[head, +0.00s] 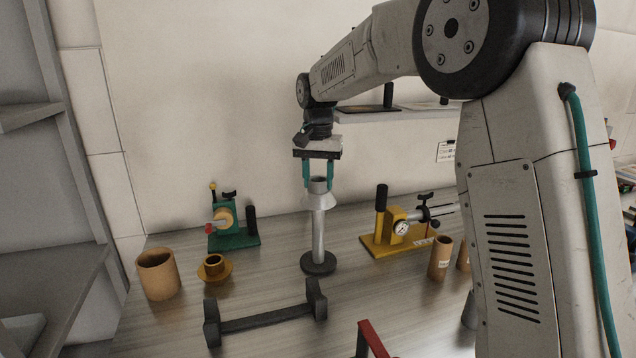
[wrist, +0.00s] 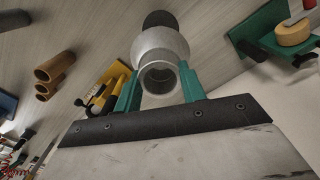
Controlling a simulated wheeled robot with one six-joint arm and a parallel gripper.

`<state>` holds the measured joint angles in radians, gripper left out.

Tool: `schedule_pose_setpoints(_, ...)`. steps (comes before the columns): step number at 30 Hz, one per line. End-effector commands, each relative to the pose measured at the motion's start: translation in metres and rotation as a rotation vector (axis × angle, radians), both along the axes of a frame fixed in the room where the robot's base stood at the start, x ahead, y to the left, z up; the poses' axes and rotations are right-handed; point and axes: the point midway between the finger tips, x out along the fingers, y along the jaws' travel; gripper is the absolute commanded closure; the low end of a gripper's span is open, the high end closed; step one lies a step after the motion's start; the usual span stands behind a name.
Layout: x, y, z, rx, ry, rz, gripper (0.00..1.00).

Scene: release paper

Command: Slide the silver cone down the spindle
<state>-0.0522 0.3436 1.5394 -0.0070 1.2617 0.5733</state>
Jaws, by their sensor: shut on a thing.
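The silver cone (head: 319,200) is at the upper part of the upright grey spindle (head: 318,238), with its wide flange down and its narrow collar up. The spindle stands on a round dark base (head: 318,264). My gripper (head: 319,177) points straight down over the spindle, its teal fingers shut on the cone's collar from both sides. In the wrist view my gripper (wrist: 160,85) has a finger on each side of the cone (wrist: 158,47), whose hollow collar faces the camera. The dark base (wrist: 160,19) shows beyond it. The cone hides most of the spindle there.
A black two-ended stand (head: 265,321) lies in front of the spindle. A green device (head: 235,236) is at left, a yellow one with a gauge (head: 395,232) at right. Cardboard tubes (head: 157,275) and a brass flanged piece (head: 214,268) stand on the table. A shelf (head: 395,114) hangs behind.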

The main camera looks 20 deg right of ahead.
Motion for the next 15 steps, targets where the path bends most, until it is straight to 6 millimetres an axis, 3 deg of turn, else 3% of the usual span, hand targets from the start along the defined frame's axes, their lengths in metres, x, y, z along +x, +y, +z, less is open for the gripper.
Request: schedule_pose_setpoints(15, 0.000, 0.000, 0.012, 0.000, -0.001, 0.000, 1.00)
